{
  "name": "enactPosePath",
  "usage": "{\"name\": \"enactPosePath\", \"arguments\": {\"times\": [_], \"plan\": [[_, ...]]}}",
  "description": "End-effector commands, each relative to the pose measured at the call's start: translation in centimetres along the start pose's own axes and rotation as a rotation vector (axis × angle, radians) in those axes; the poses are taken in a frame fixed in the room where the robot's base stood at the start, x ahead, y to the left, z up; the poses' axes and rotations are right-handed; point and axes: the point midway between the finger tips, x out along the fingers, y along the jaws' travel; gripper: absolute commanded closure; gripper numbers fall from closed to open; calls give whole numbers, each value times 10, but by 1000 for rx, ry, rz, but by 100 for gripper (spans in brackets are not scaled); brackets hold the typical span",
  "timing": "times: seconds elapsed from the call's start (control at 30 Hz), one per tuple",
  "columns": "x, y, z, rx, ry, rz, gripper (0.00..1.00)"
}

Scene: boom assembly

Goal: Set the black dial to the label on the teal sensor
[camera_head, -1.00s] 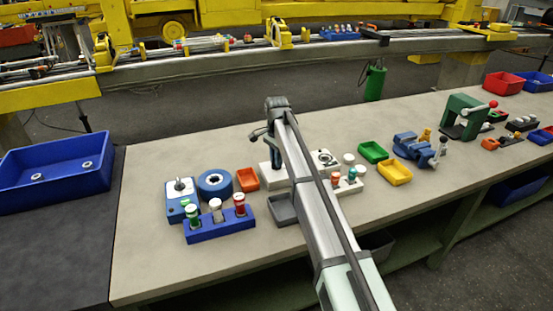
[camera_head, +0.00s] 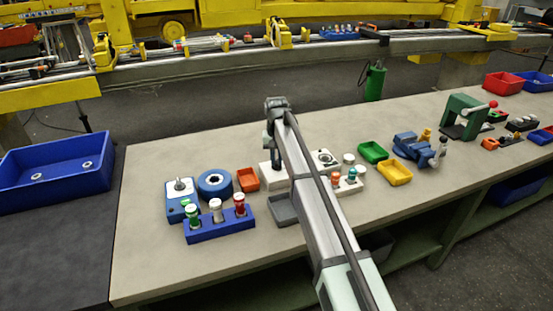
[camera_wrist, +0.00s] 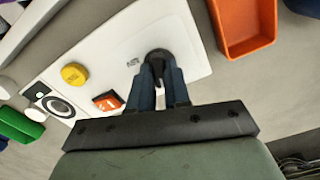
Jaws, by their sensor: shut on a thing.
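The black dial (camera_wrist: 157,56) sits on a white panel (camera_wrist: 118,45) in the wrist view. My gripper (camera_wrist: 160,75) has its blue fingers closed around the dial, which is partly hidden between them. A small printed mark shows on the panel just left of the dial, too small to read. In the head view my gripper (camera_head: 276,158) points down at the white panel (camera_head: 267,177), largely hidden by my arm. A small teal-topped part (camera_head: 354,174) stands in a pale rack right of my arm; it may be the teal sensor. No label on it is readable.
The panel also carries a yellow button (camera_wrist: 74,74), an orange rocker switch (camera_wrist: 107,101) and a round black-ringed part (camera_wrist: 59,106). An orange bin (camera_wrist: 246,25) is close to the panel. A blue rack (camera_head: 220,228) holds several cylinders. The bench front left is clear.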

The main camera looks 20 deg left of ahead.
Motion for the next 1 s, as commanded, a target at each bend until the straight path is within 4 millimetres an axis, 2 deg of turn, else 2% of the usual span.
{"name": "enactPosePath", "arguments": {"times": [0.2,0.5,1.0], "plan": [[0,0,0,-160,0,0,100],[0,0,0,-296,0,0,100],[0,0,0,-338,0,0,100]]}}
